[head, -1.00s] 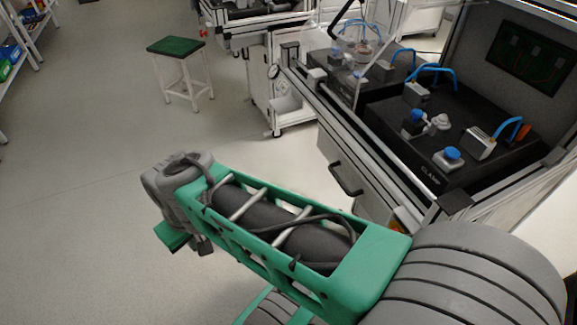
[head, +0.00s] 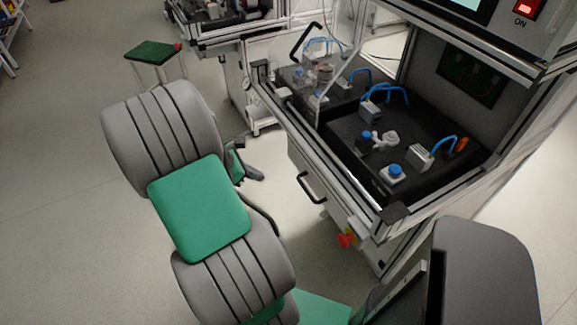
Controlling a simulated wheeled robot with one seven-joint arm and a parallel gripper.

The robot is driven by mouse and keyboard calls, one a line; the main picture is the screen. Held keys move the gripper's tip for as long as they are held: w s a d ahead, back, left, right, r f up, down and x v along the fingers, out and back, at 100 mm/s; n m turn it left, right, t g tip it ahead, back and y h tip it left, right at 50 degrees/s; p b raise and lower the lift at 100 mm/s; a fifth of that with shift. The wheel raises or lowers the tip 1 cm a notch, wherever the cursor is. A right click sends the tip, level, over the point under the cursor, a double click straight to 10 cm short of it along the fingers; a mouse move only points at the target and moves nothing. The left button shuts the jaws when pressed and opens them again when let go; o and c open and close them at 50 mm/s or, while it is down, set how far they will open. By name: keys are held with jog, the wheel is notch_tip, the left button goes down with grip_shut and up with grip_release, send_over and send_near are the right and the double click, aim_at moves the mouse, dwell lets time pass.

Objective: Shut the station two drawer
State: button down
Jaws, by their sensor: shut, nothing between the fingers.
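A pale grey drawer front (head: 333,199) with a black bar handle (head: 312,187) sits under the near edge of the test bench in the head view. I cannot tell how far the drawer stands out, and I see no station number on it. My gripper (head: 253,174) is to the left of the handle and apart from it in the picture. It is shut and empty, and much of it is hidden behind my grey and green arm.
The bench top holds a black fixture plate (head: 345,150) with blue-hosed clamps, under a clear guard. A green-topped stool (head: 153,52) stands at the back left. The floor at left is clear.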

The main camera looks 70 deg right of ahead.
jog(key=s+d+f, duration=0.7)
jog(key=d+f, duration=0.1)
jog(key=shift+s+d+f, duration=0.2)
jog(key=shift+s+f, duration=0.05)
jog(key=shift+f, duration=0.05)
